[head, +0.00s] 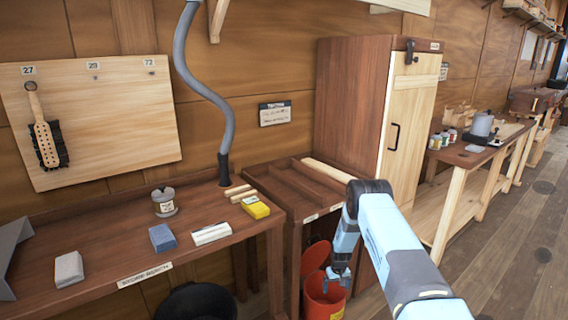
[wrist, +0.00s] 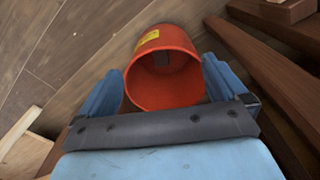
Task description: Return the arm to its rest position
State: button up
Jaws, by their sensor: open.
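My arm reaches in from the lower right of the head view, bent at the elbow with the forearm hanging down. My gripper (head: 338,278) points down over a red bin (head: 322,300), whose lid (head: 315,257) stands up at the back. In the wrist view my gripper (wrist: 165,85) is open, with its two blue fingers apart on either side of the bin (wrist: 160,45).
A workbench (head: 100,285) at left carries a blue block (head: 162,237), a white block (head: 212,233), a yellow block (head: 256,207) and a jar (head: 164,202). A shallow tray table (head: 290,185) and a tall cabinet (head: 355,105) stand beside my arm. The floor at right is clear.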

notch_tip(320, 180, up, 16)
jog(key=w, duration=0.3)
jog(key=s+r+t, duration=0.1)
jog(key=s+r, duration=0.2)
jog(key=r, duration=0.9)
jog(key=s+r+m+t, duration=0.1)
jog(key=s+r, duration=0.2)
jog(key=r, duration=1)
jog(key=s+r+t, duration=0.1)
jog(key=s+r, duration=0.2)
jog(key=r, duration=0.9)
jog(key=s+r+t, duration=0.1)
jog(key=s+r, duration=1.7)
jog(key=s, duration=0.2)
jog(key=s+r+m+t, duration=0.1)
jog(key=s+r, duration=0.1)
jog(key=s, duration=2.1)
jog(key=shift+s+t, duration=0.25)
jog(key=shift+t, duration=0.05)
